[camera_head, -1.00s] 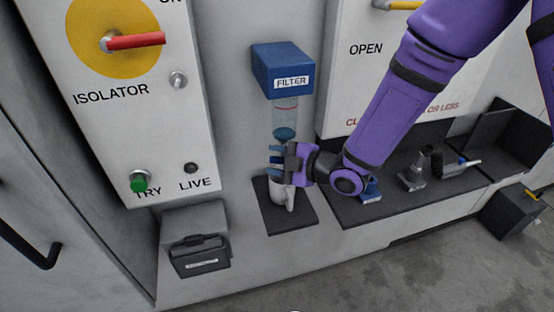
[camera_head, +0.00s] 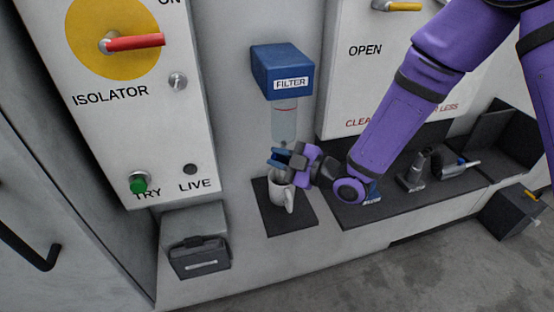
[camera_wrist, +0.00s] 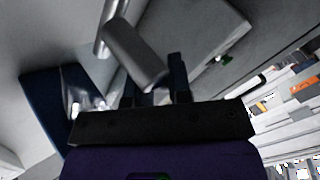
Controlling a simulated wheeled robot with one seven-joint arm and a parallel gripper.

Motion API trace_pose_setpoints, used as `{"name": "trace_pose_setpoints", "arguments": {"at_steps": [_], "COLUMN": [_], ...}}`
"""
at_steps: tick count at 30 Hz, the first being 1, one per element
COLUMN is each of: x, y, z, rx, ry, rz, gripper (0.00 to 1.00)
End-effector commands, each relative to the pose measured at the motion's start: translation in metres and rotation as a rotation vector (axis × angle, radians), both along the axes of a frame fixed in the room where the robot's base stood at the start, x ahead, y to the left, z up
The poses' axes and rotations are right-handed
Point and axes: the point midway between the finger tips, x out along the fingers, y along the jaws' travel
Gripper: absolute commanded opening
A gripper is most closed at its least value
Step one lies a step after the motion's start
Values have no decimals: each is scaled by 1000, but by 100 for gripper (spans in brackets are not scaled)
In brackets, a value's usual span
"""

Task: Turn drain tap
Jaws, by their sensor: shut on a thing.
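The filter has a blue head (camera_head: 284,72) labelled FILTER and a clear bowl (camera_head: 285,122) below it, fixed to the wall. My gripper (camera_head: 279,159) is at the bottom of the bowl, with its blue fingers shut on the drain tap, which they mostly hide in the head view. A white mug (camera_head: 281,190) stands upright on a dark mat under the gripper. In the wrist view, my fingers (camera_wrist: 155,88) are beside a grey rounded piece, and the blue filter head (camera_wrist: 45,105) is at the left. The exact tap angle cannot be told.
The isolator panel (camera_head: 125,105) with its red handle is at the left, above a grey box (camera_head: 195,218). A dark shelf (camera_head: 345,213) with several small fittings is at the right. My forearm crosses in front of the right-hand panel (camera_head: 342,85).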

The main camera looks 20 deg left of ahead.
Motion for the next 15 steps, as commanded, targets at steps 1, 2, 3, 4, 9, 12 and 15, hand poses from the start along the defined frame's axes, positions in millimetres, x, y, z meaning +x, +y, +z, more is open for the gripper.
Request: {"name": "trace_pose_setpoints", "arguments": {"at_steps": [1,2,3,4,9,12,15], "x": [1,1,2,2,3,3,3], "y": [-2,-2,-2,-3,-4,-5,-5], "z": [-1,0,1,1,4,4,5], "rx": [27,46,67,83,157,187,206], "ry": [20,31,43,54,98,117,128], "rz": [-2,-2,-3,-4,-2,0,-1], "gripper": [0,0,0,0,0,0,0]}}
